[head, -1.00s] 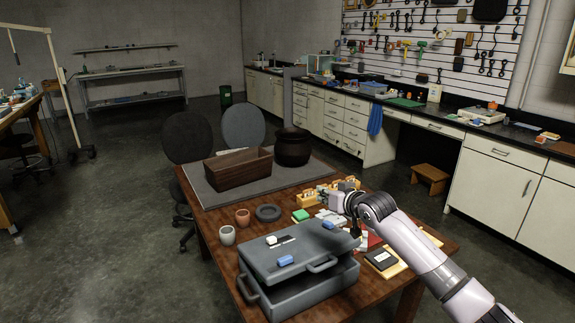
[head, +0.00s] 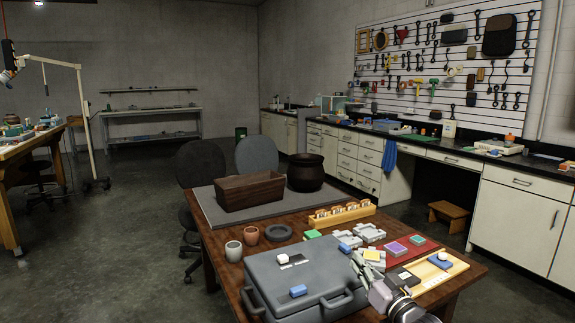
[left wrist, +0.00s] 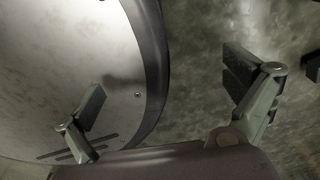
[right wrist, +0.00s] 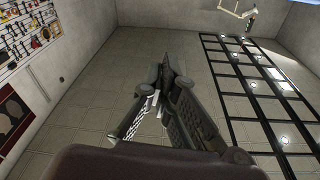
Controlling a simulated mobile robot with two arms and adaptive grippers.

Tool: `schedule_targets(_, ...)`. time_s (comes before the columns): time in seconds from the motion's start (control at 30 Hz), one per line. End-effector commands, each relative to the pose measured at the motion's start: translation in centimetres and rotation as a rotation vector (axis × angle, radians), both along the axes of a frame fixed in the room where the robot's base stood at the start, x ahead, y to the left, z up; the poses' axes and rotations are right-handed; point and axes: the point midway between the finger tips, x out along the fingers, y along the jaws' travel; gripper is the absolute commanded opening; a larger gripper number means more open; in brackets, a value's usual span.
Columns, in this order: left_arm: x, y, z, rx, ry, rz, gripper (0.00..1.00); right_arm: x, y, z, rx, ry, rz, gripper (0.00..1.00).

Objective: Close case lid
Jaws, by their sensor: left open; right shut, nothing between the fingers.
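The grey case (head: 300,272) stands at the near end of the wooden table, and its lid looks down, lying flat on the base. Its bottom edge runs close to the frame's lower edge, so I cannot tell whether a thin gap is left. My right gripper (head: 362,263) is beside the case's right edge; I cannot tell whether it touches. In the right wrist view its fingers (right wrist: 168,68) are together and empty, facing wall and ceiling. My left gripper (left wrist: 165,85) is open and empty in the left wrist view, and out of the head view.
Two cups (head: 234,251) and a dark ring (head: 279,233) stand behind the case. A wooden box (head: 250,192), a pot (head: 305,172) and a red mat (head: 422,243) with small items occupy the table.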

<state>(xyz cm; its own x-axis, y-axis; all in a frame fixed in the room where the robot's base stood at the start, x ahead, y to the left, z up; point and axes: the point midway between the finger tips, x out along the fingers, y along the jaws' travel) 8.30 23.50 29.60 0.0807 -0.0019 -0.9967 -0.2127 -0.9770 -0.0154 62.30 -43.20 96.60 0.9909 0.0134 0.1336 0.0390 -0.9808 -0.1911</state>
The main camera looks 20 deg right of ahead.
Motion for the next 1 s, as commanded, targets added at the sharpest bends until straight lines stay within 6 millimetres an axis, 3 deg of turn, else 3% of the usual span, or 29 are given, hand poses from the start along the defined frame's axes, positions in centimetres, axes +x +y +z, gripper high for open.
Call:
schedule_targets(0.03, 0.9, 0.0, -0.8, 0.000, -0.010, 0.002, 1.00, -0.2, 0.0, -1.3, 0.002, -0.010, -0.001, 0.00)
schedule_targets(0.3, 7.6, -1.4, -3.0, -0.009, -0.055, 0.009, 1.00, -1.1, -0.1, -5.0, 0.015, -0.154, 0.000, 0.00)
schedule_targets(0.5, 11.7, -2.2, -1.8, -0.013, -0.078, 0.015, 1.00, -1.8, -0.2, -6.5, 0.020, -0.242, 0.000, 0.00)
schedule_targets(0.7, 14.0, -2.5, 0.1, -0.015, -0.093, 0.019, 1.00, -2.1, -0.2, -7.9, 0.020, -0.261, -0.001, 0.00)
schedule_targets(1.0, 15.5, -2.8, 2.0, -0.017, -0.105, 0.022, 1.00, -2.4, -0.2, -9.4, 0.020, -0.261, -0.001, 0.00)
